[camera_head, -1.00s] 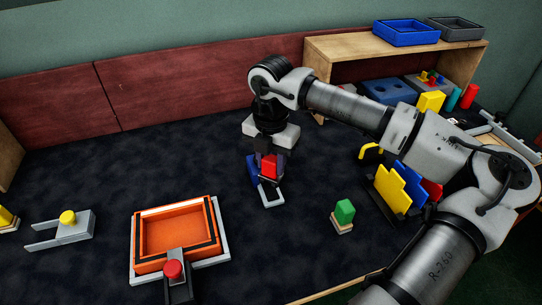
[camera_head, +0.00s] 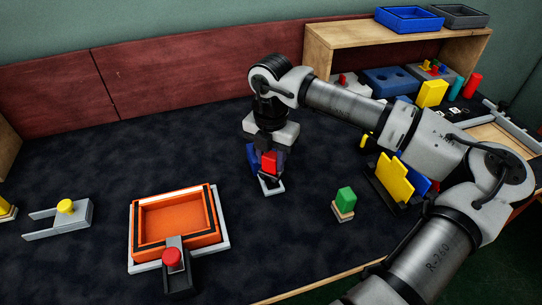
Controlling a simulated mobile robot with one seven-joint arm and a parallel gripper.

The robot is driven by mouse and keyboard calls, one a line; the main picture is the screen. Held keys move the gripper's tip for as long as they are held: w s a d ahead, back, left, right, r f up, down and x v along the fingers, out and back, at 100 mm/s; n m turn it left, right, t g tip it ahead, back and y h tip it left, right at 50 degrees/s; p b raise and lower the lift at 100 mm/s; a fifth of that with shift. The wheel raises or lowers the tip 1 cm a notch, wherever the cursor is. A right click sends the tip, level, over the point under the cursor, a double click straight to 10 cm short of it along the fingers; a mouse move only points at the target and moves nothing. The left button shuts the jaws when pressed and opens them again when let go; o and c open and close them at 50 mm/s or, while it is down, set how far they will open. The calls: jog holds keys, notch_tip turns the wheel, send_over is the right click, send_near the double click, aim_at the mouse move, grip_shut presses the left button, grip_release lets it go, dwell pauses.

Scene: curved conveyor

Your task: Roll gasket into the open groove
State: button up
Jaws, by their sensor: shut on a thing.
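My gripper (camera_head: 268,154) points down at the middle of the table, with its fingers beside a red block (camera_head: 268,163) and shut on it. The fingers hide part of the block, and whether it is the handle of a larger tool cannot be told. A blue piece (camera_head: 252,157) and a light grey piece (camera_head: 271,188) show around and below the block. An orange tray-like part (camera_head: 174,217) stands in a grey frame at the left. Dark strips, which may be the gasket, run along its rim; its far rim looks pale. A dark grey piece with a red knob (camera_head: 172,257) adjoins its front.
A green block (camera_head: 345,197) stands on a small base to the right. Yellow and blue plates (camera_head: 393,178) stand in a rack beside my arm. A wooden shelf (camera_head: 322,45) is at the back. A grey fork-shaped piece with a yellow knob (camera_head: 64,207) lies far left.

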jog(key=shift+f+b, duration=0.6)
jog(key=shift+b, duration=0.3)
dwell(2.0)
jog(key=shift+r, duration=0.1)
jog(key=shift+r+p, duration=1.6)
jog(key=shift+r, duration=1.85)
